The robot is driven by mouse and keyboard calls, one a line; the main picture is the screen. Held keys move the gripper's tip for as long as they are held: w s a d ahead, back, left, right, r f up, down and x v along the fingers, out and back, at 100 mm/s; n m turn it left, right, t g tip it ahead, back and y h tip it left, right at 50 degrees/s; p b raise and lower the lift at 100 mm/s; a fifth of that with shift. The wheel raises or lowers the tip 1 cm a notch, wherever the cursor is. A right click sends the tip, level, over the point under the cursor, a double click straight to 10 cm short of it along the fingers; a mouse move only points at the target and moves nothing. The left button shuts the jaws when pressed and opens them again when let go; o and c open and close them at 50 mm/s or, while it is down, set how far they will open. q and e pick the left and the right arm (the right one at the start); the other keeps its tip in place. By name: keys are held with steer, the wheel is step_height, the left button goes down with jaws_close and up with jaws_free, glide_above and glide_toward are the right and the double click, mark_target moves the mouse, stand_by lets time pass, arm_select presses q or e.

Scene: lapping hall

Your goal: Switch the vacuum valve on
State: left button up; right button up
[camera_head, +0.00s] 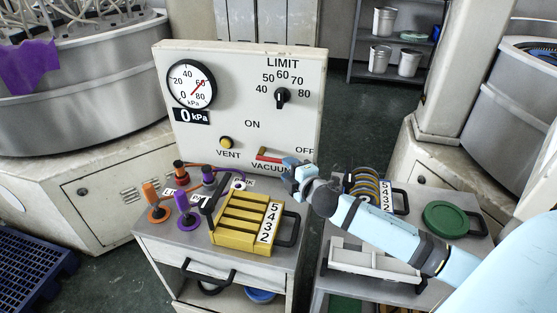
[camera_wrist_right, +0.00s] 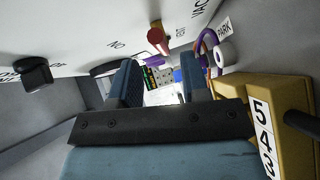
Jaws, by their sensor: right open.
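The vacuum valve has a red lever (camera_head: 268,154) low on the white panel (camera_head: 240,65). The lever lies nearly level, its right end towards the OFF label, with ON printed higher to the left. In the right wrist view a red lever end (camera_wrist_right: 157,40) shows just beyond the fingers. My right gripper (camera_head: 292,168) is open, in front of the panel's lower right, close to the lever's right end. Its two fingers (camera_wrist_right: 158,80) stand apart, with nothing held between them. I cannot tell whether they touch the lever. My left gripper is not in view.
A yellow rack (camera_head: 232,234) numbered in black stands on the cabinet below the panel, beside orange and purple handled tools (camera_head: 186,212). The panel also has a gauge (camera_head: 191,84), a black limit knob (camera_head: 282,96) and a yellow vent button (camera_head: 225,143). A right-hand cart holds a green disc (camera_head: 446,219).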

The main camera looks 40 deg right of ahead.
mark_target(278, 161)
steer(key=w, duration=0.5)
steer(key=shift+w+d+f, duration=0.15)
steer(key=shift+w+f, duration=0.2)
steer(key=shift+f, duration=0.05)
jaws_close()
